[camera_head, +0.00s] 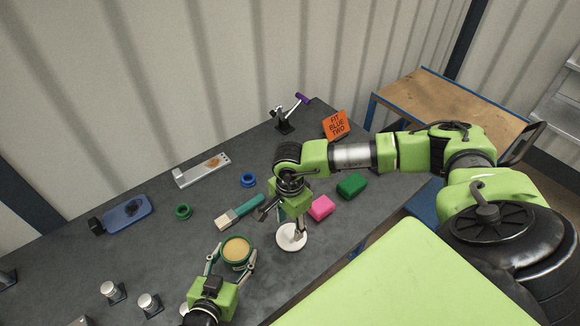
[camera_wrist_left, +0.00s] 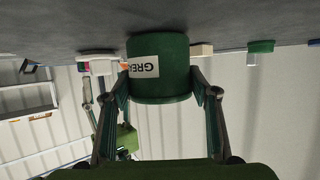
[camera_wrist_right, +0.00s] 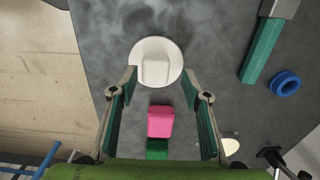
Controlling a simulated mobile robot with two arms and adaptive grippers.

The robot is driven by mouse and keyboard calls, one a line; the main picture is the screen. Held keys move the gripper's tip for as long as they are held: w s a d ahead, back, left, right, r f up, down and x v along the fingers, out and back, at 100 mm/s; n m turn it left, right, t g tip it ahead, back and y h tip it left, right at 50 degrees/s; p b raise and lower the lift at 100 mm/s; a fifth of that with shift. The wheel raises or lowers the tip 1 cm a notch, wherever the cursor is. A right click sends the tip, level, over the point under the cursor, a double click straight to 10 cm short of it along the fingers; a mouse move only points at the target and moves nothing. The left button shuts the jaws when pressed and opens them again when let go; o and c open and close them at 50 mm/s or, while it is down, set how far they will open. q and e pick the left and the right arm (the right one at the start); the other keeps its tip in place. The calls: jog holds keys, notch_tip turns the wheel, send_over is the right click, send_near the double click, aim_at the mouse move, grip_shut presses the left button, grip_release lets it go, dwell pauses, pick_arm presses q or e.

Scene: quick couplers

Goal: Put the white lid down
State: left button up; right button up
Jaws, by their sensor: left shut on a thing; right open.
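The white lid (camera_head: 291,237) lies on the dark table under my right gripper (camera_head: 298,226). In the right wrist view the lid (camera_wrist_right: 155,62) is a round white disc with a raised block on top. It sits just beyond the open fingertips of my right gripper (camera_wrist_right: 163,86), with nothing between the fingers. My left gripper (camera_head: 232,257) is shut on a green open tub (camera_head: 237,250) with tan contents. In the left wrist view the tub (camera_wrist_left: 158,70) has a partly visible label reading "GRE" and is held between both fingers.
A pink block (camera_head: 320,208) and a green block (camera_head: 351,186) lie right of the lid. A brush (camera_head: 240,212), a blue ring (camera_head: 248,180) and a green ring (camera_head: 183,211) lie further left. An orange sign (camera_head: 336,125) reads "FIT BLUE TWO". Metal fittings (camera_head: 149,303) stand at the front left.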

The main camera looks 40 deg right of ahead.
aim_at(290, 229)
pick_arm(q)
jog(key=shift+r, duration=0.1)
pick_arm(e)
notch_tip(290, 229, up, 9)
jog(key=shift+r, duration=0.15)
pick_arm(q)
jog(key=o, duration=1.6)
jog(key=shift+c, duration=0.2)
jog(key=shift+s+a+r, duration=0.1)
jog(key=shift+s+a, duration=0.25)
jog(key=shift+a, duration=0.1)
jog(key=v, duration=1.1)
pick_arm(e)
jog(key=shift+s, duration=0.1)
